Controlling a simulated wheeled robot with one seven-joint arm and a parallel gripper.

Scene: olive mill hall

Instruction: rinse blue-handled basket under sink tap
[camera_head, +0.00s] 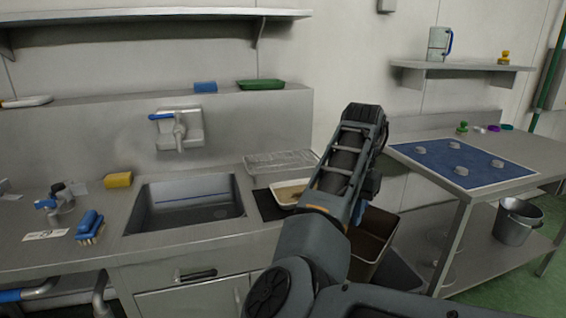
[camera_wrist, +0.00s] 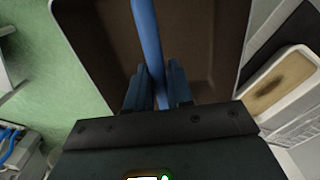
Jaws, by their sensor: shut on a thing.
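In the wrist view my gripper (camera_wrist: 157,85) is shut on a blue bar-like handle (camera_wrist: 147,40), which runs up between the two fingers. I take it as the basket's handle; the basket's body is not clearly visible. Behind it is a brown-lined bin (camera_wrist: 95,45) with a pale rim. In the head view my arm hides the gripper, and a bit of blue (camera_head: 357,212) shows beside the bin (camera_head: 376,228). The sink basin (camera_head: 190,205) looks empty. The wall tap (camera_head: 179,132) with a blue lever is above it.
A pale tray (camera_head: 290,192) stands on a dark mat between sink and bin. A yellow sponge (camera_head: 118,180) and blue brush (camera_head: 90,226) lie left of the sink. A table with a blue mat (camera_head: 460,162) is at right, with a bucket (camera_head: 519,222) on its lower shelf.

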